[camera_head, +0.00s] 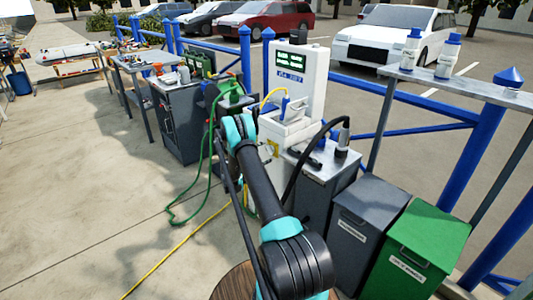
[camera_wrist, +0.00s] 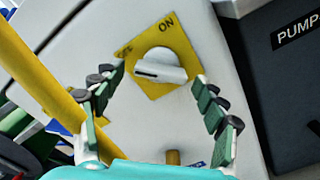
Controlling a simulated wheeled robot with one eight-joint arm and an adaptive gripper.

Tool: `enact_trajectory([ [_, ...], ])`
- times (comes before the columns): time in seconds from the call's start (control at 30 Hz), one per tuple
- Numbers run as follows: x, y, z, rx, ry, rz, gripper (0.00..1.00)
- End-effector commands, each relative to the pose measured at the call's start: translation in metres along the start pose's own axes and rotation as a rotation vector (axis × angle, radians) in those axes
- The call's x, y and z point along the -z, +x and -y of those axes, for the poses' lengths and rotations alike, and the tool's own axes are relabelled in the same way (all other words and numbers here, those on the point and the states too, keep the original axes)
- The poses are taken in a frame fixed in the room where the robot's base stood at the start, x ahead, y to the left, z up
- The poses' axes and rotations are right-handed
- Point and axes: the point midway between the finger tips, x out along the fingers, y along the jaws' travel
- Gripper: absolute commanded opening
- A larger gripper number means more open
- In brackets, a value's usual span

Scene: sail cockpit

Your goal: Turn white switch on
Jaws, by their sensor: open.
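The white switch (camera_wrist: 160,66) is a rotary knob on a yellow plate (camera_wrist: 182,45) marked OFF at its left and ON at its upper right. The dark mark on the knob is at its left end, on the OFF side. My gripper (camera_wrist: 157,82) is open in the wrist view, with one finger to each side of the knob and a gap around it. In the head view the plate is on the front of the white pedestal (camera_head: 310,72), and my arm hides most of the gripper.
A yellow hose (camera_wrist: 38,70) crosses the left of the wrist view. A dark panel labelled PUMP (camera_wrist: 285,75) is at the right. A grey bin (camera_head: 368,225) and a green bin (camera_head: 425,240) stand right of my arm. Hoses lie on the open floor at left.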

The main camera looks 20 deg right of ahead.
Motion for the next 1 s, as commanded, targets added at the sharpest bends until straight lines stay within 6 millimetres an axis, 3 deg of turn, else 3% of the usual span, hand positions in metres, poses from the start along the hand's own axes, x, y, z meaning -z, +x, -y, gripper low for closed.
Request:
enact_trajectory([
  [0.37,0.0000,0.0059,-0.0001,0.000,0.000,-0.001,0.72],
  [0.77,-0.0001,0.0058,0.0000,0.000,0.000,0.000,0.24],
  [1.0,-0.0001,0.0057,0.0000,0.000,0.017,0.000,0.23],
])
